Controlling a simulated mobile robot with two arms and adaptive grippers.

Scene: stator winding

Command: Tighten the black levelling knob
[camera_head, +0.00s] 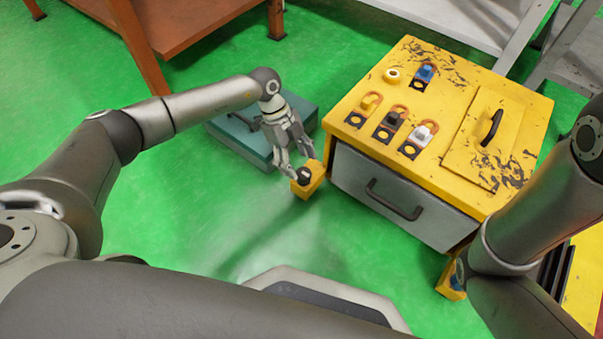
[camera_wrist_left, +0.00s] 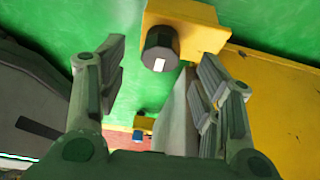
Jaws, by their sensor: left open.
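The black levelling knob (camera_head: 303,176) sits on a yellow bracket (camera_head: 313,182) at the near left corner of the yellow cabinet. In the left wrist view the knob (camera_wrist_left: 160,44) is a dark, faceted cylinder with a small white mark, near the top centre on its bracket (camera_wrist_left: 205,34). My left gripper (camera_head: 298,163) is open and empty, its fingertips close to the knob. In the left wrist view the fingers stand to the left and right of the knob, with gaps on both sides; contact does not show. My right gripper is out of view; only its arm shows.
The yellow cabinet (camera_head: 357,136) has a grey drawer with a handle, and several coloured padlock-like pieces on top. A teal box (camera_head: 240,144) lies behind my left gripper. An orange-brown table (camera_head: 185,25) stands at the back left. Green floor (camera_head: 190,205) is clear left of the cabinet.

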